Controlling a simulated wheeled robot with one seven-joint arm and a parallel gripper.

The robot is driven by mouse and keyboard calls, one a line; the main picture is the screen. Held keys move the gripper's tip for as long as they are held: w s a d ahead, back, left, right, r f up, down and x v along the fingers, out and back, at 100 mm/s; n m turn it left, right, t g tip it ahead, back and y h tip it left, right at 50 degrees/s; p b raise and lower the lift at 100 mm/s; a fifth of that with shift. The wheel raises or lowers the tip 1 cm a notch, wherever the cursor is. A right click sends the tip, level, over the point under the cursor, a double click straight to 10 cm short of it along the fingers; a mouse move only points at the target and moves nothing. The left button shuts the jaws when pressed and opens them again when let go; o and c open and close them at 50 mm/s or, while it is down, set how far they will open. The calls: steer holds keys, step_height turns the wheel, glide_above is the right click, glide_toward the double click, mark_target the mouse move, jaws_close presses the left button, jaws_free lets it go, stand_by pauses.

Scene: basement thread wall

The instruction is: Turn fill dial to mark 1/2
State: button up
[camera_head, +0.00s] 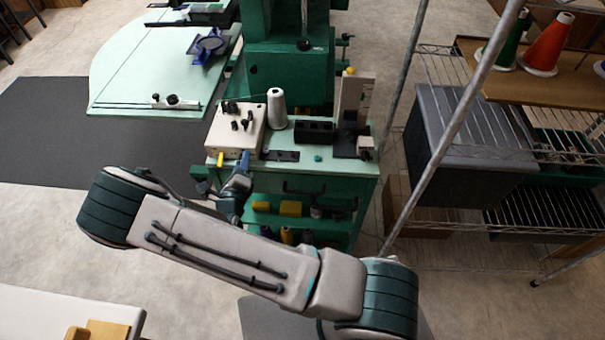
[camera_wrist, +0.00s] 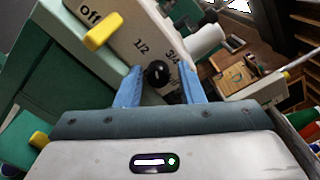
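A cream box (camera_head: 232,132) stands on the green cabinet top in the head view. In the wrist view, its cream panel (camera_wrist: 122,42) carries the printed marks "off", "1/2" and "3/4". A round black knob (camera_wrist: 157,74) shows just below the 1/2 and 3/4 marks; I cannot tell which mark it points to. A yellow handle (camera_wrist: 103,31) sticks out near "off". My gripper (camera_wrist: 161,68) has its two blue fingers apart, one on each side of the black knob, with a gap visible at the right finger. In the head view my gripper (camera_head: 245,158) is at the box's front.
A white thread cone (camera_head: 277,108) and a black holder (camera_head: 314,132) stand right of the box on the green cabinet (camera_head: 330,171). A wire shelf (camera_head: 450,222) with dark bins is at the right. A pale green table (camera_head: 135,65) is at the back left.

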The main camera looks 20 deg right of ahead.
steer(key=s+a+m+b, duration=0.5)
steer(key=s+m+b, duration=0.4)
steer(key=s+m, duration=0.3)
steer(key=s+d+r+m+g+h+p, duration=0.1)
steer(key=d+r+m+g+h, duration=0.2)
steer(key=d+r+m+g, duration=0.25)
steer(key=s+d+r+m+g+h+p, duration=0.1)
steer(key=d+r+m+g+h, duration=0.2)
steer(key=d+m, duration=0.45)
steer(key=s+d+r+m+g+y+p, duration=0.3)
steer(key=s+d+r+m+g+y, duration=0.2)
steer(key=s+d+m+g, duration=0.3)
steer(key=shift+s+d+r+m+g+p, duration=0.3)
steer(key=shift+s+d+r+m+g, duration=0.15)
steer(key=shift+r+m, duration=0.3)
steer(key=shift+f, duration=0.1)
